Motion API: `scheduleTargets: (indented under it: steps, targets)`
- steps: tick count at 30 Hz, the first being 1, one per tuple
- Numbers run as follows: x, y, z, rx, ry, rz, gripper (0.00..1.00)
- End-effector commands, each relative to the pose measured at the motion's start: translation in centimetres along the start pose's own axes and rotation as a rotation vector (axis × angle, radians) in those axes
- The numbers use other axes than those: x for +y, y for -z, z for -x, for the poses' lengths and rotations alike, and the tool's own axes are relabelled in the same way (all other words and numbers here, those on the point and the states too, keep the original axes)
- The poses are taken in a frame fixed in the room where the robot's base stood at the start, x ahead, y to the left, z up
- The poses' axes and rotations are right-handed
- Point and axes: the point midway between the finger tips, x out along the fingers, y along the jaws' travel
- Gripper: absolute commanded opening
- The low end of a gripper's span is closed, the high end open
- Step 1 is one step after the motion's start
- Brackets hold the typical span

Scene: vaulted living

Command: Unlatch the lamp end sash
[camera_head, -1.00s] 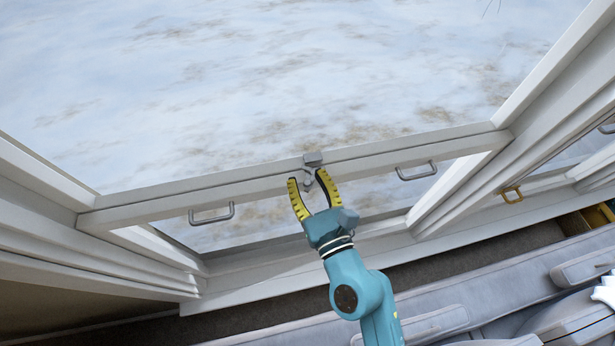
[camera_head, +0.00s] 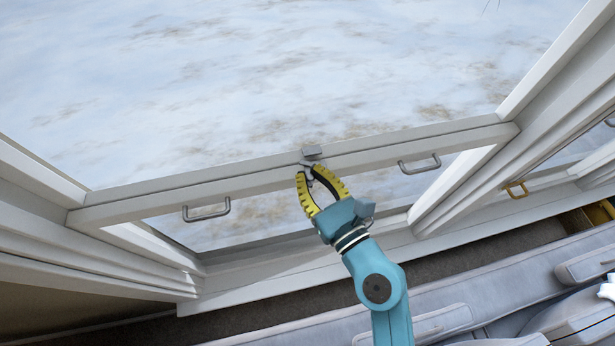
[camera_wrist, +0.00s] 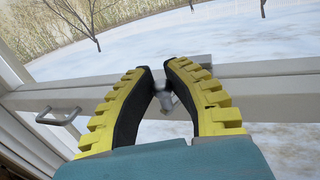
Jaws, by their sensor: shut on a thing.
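The sash is a white window frame whose rail (camera_head: 250,178) crosses the head view, with snow beyond the glass. A small grey metal latch (camera_head: 312,152) sits at the middle of the rail. My gripper (camera_head: 307,174), with yellow and black fingers, reaches up to the latch from below and is shut on its lever. In the wrist view the grey latch lever (camera_wrist: 164,100) shows between the fingertips, partly hidden by them. The latch's grey body (camera_wrist: 203,62) shows just behind the right finger.
Grey pull handles stand on the rail left (camera_head: 207,211) and right (camera_head: 419,164) of the latch. A grey cushioned seat (camera_head: 480,295) lies below the sill.

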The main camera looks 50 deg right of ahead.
Motion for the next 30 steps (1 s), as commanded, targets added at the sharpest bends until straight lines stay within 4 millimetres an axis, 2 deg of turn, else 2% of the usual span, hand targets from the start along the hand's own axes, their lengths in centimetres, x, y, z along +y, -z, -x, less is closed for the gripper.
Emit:
scheduleTargets:
  steps: [16, 30]
  targets:
    - [-1.7, 0.0, 1.0, -0.005, -0.397, 0.004, 0.00]
    - [-2.0, -0.2, 1.2, -0.004, -0.515, 0.002, 0.00]
